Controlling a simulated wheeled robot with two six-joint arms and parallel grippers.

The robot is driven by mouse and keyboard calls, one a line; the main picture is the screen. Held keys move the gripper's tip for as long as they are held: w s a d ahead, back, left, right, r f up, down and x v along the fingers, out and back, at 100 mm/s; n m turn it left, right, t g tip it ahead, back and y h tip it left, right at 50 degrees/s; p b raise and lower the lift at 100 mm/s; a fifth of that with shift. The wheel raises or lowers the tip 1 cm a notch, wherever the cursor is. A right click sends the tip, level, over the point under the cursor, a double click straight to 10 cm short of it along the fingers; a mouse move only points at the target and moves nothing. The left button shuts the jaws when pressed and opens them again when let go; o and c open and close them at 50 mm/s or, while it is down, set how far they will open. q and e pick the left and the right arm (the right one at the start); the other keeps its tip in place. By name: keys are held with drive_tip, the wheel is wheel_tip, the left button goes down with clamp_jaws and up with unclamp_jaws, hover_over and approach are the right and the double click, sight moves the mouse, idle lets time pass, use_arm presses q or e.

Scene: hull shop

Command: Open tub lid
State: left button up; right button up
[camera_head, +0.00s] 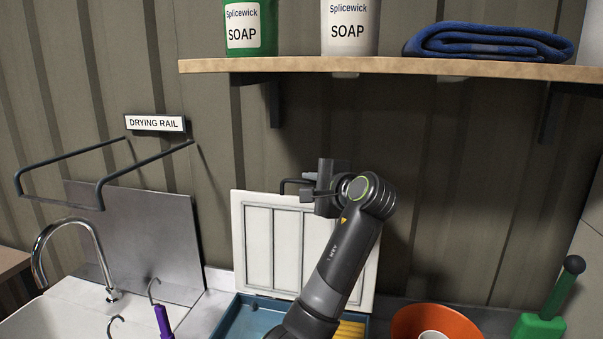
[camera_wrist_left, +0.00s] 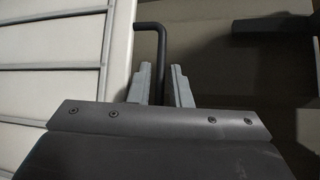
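The tub's lid (camera_head: 273,240) is a white ribbed panel standing up, nearly upright, at the back of the blue tub (camera_head: 232,318). The tub's inside is partly uncovered; my arm hides part of it. A dark bent handle (camera_head: 287,187) sticks out at the lid's upper edge, and it also shows in the left wrist view (camera_wrist_left: 162,48). My left gripper (camera_head: 308,186) is at this handle. In the left wrist view its two fingers (camera_wrist_left: 162,88) stand apart, with the handle bar between them and a gap beside it. My right gripper is out of view.
A yellow ribbed thing (camera_head: 350,329) lies in the tub. An orange bowl (camera_head: 458,320) and a green tool (camera_head: 541,325) stand to the right. A sink tap (camera_head: 95,240) and purple-handled tool (camera_head: 163,322) are left. A wooden shelf (camera_head: 400,67) runs above.

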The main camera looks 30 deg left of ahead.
use_arm(q)
drive_tip(key=shift+p+x, duration=0.55)
drive_tip(key=shift+x, duration=1.65)
drive_tip(key=shift+d, duration=0.1)
drive_tip(key=shift+c, duration=0.4)
clamp_jaws()
